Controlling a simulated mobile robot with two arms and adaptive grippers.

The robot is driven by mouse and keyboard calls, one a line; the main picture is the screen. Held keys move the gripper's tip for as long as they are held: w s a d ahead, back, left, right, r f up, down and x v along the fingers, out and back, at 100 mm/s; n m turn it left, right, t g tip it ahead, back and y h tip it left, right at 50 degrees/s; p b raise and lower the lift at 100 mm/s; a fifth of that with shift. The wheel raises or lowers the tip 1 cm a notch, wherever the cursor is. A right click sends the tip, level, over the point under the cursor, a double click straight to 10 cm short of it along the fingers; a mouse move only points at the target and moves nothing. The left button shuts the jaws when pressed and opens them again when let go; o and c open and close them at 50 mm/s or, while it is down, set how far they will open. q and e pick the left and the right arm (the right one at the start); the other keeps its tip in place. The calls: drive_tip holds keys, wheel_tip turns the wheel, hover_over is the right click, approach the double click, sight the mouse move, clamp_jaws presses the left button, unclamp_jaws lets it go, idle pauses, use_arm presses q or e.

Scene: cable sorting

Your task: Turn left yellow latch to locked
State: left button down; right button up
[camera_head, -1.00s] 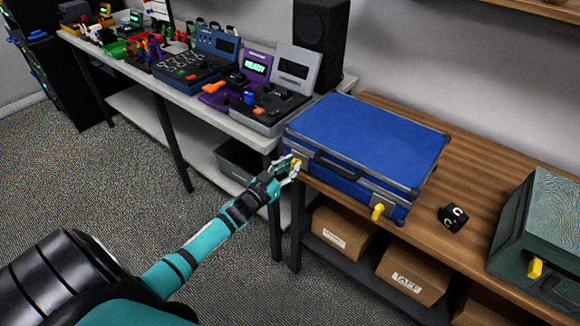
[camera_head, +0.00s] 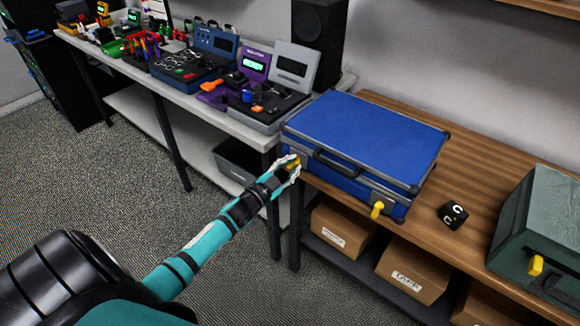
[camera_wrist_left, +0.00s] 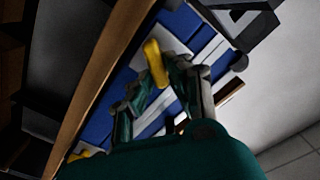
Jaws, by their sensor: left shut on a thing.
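A blue case (camera_head: 365,135) lies closed on the wooden bench, with two yellow latches on its front. The left yellow latch (camera_head: 293,164) is at the case's left front and is partly hidden by my left gripper (camera_head: 288,171). In the left wrist view the latch (camera_wrist_left: 155,63) sticks out at the fingertips of my left gripper (camera_wrist_left: 166,76), which is shut on it. The right yellow latch (camera_head: 377,210) stands free on its metal plate and points downward. It also seems to show at the lower left of the wrist view (camera_wrist_left: 85,154). My right gripper is not in view.
A black cube marked C (camera_head: 453,214) and a green case (camera_head: 545,225) with a yellow latch are on the wooden bench (camera_head: 480,165) to the right. A table with several devices stands at the left. Cardboard boxes (camera_head: 412,272) sit below.

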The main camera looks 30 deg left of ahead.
use_arm(q)
drive_tip(key=m+b, duration=0.1)
drive_tip(key=m, duration=0.2)
drive_tip(key=m+b, duration=0.1)
drive_tip(key=m, duration=0.3)
drive_tip(key=f+m+b, duration=0.1)
drive_tip(key=m, duration=0.2)
drive_tip(key=shift+d+m, duration=0.3)
drive_tip(key=shift+f+m+b, duration=0.1)
drive_tip(key=shift+m+b, duration=0.2)
drive_tip(key=c, duration=1.3)
unclamp_jaws()
drive_tip(key=shift+s, duration=0.1)
drive_tip(key=s, duration=0.8)
drive_tip(key=s+a, duration=0.1)
drive_tip(key=s, duration=0.3)
